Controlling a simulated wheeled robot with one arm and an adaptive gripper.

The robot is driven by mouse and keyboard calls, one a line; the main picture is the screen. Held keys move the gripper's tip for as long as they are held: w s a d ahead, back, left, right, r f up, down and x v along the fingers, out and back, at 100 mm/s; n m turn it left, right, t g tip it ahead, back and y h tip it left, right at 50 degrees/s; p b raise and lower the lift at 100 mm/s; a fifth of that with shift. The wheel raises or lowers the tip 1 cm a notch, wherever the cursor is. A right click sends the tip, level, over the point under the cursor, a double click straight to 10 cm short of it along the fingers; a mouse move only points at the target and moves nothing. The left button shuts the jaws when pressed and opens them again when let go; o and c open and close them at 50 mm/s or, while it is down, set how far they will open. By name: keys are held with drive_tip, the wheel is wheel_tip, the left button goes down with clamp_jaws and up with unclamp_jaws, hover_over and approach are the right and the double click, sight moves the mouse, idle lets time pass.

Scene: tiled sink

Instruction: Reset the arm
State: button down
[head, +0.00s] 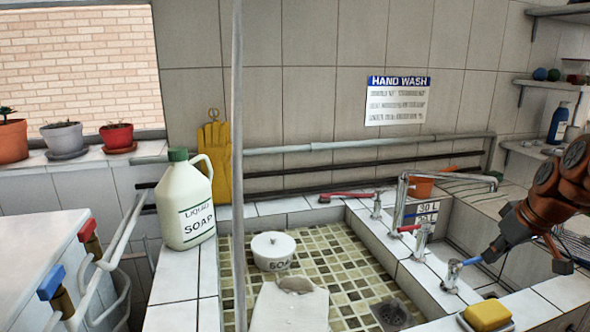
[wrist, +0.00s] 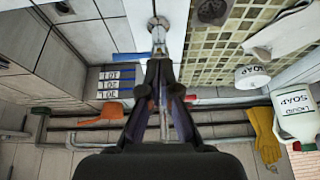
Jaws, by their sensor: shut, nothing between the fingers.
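My gripper (head: 492,250) is at the right of the head view, pointing down and left, just by a chrome tap (head: 450,277) with a blue lever (head: 471,261). In the wrist view my gripper (wrist: 161,70) has its fingers together with nothing between them. The tap (wrist: 158,32) and its blue lever (wrist: 130,57) show just beyond the fingertips there. I cannot tell whether the fingers touch the lever. My orange arm reaches in from the right edge.
A soap jug (head: 186,205) and lidded pot (head: 273,251) are farther left. Shelves (head: 545,85) line the right wall.

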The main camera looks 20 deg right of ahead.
drive_tip(key=s+a+f+n+g+y, duration=0.1)
drive_tip(key=a+f+n+g, duration=0.2)
drive_tip(key=a, duration=2.2)
drive_tip(key=s+a+f+m+g, duration=0.1)
drive_tip(key=s+a+f+g, duration=0.1)
drive_tip(key=s+a+f, duration=0.35)
drive_tip(key=s+a+f+m+g+h, duration=0.1)
drive_tip(key=s+a+f, duration=0.1)
drive_tip(key=s, duration=0.6)
drive_tip(key=s+a+f+m+g, duration=0.1)
drive_tip(key=s+a+f+g, duration=0.2)
drive_tip(key=s, duration=0.4)
wheel_tip(320, 180, up, 14)
drive_tip(key=w+t+p, duration=0.1)
drive_tip(key=t+p, duration=0.1)
drive_tip(key=p, duration=1.2)
drive_tip(key=shift+w+a, duration=0.2)
drive_tip(key=shift+w, duration=0.1)
